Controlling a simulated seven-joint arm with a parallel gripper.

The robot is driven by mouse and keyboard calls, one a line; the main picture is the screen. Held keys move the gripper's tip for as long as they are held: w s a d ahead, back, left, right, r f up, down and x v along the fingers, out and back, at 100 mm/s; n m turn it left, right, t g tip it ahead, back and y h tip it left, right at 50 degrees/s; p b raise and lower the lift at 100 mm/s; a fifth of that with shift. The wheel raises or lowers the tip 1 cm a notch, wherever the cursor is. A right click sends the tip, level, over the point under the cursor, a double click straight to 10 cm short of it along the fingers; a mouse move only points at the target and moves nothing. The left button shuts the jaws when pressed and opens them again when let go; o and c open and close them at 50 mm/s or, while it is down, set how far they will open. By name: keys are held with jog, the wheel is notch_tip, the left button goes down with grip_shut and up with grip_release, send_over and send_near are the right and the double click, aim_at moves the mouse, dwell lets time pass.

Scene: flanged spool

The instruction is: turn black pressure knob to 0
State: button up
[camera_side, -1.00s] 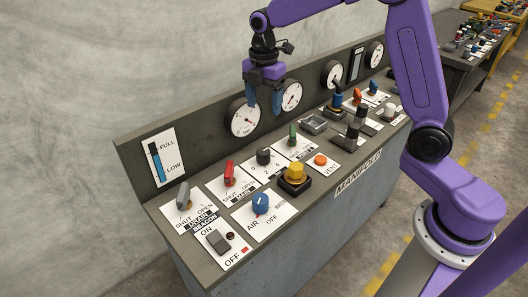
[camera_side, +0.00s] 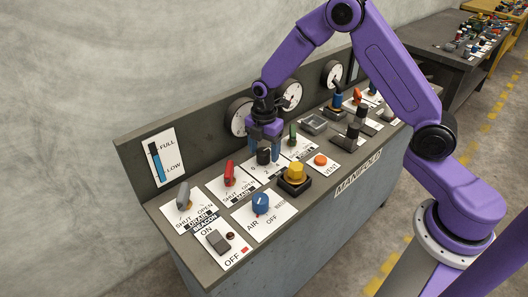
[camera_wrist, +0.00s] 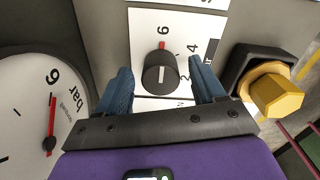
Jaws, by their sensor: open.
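The black pressure knob (camera_side: 263,156) stands on a white plate on the sloped panel. In the wrist view the black knob (camera_wrist: 160,74) carries a white line on its top, and a red mark lies at its edge on the side of the 6. My gripper (camera_side: 264,154) is open and pointing down over the knob. In the wrist view its blue fingers (camera_wrist: 162,78) lie left and right of the knob, with gaps; contact is not visible.
A yellow button (camera_wrist: 277,92) on a black base stands close to the right finger. A round bar gauge (camera_wrist: 42,120) is on the left in the wrist view. A red lever (camera_side: 229,172) and a green lever (camera_side: 292,134) flank the knob in the side view.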

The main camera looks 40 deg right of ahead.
jog(key=shift+f, duration=0.65)
jog(key=c, duration=1)
jog(key=shift+c, duration=0.2)
